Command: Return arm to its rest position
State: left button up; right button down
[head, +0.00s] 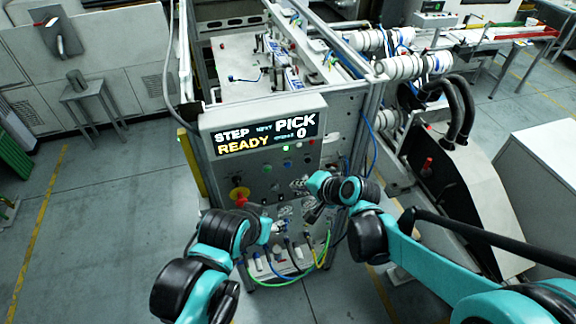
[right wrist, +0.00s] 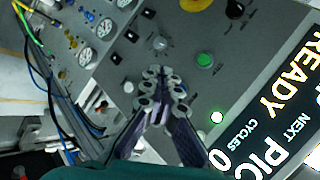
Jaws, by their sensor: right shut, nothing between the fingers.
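My right gripper (head: 303,187) is in front of the control panel of the machine, on the panel's right side. In the right wrist view its fingers (right wrist: 163,82) are together and hold nothing. A grey knob (right wrist: 160,43) and a green button (right wrist: 205,60) on the panel lie just beyond the fingertips; I cannot tell whether they touch the panel. My left gripper (head: 279,227) is low before the panel, near the hoses, too small to read. The display (head: 266,138) reads STEP, PICK, READY and 0.
A red emergency knob (head: 240,195) on a yellow base sits at the panel's left. Green and yellow hoses (head: 316,262) hang below the panel. A black sloped housing (head: 455,190) with thick black hoses stands to the right. Open grey floor (head: 100,230) lies to the left.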

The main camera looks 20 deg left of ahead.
jog(key=shift+d+f, duration=0.1)
jog(key=s+d+f+n+h+b, duration=0.1)
jog(key=s+d+f+b, duration=0.4)
jog(key=d, duration=0.5)
jog(key=s+d+f+n+t+h+b, duration=0.1)
jog(key=s+d+f+h+b, duration=0.3)
jog(key=d+f+b, duration=0.6)
jog(key=s+d+f+n+h+b, duration=0.2)
jog(key=s+d+f+b, duration=0.4)
jog(key=d+b, duration=0.5)
jog(key=shift+s+d+f+t+h, duration=0.2)
jog(key=shift+f+t+h, duration=0.2)
jog(key=shift+f+h, duration=0.35)
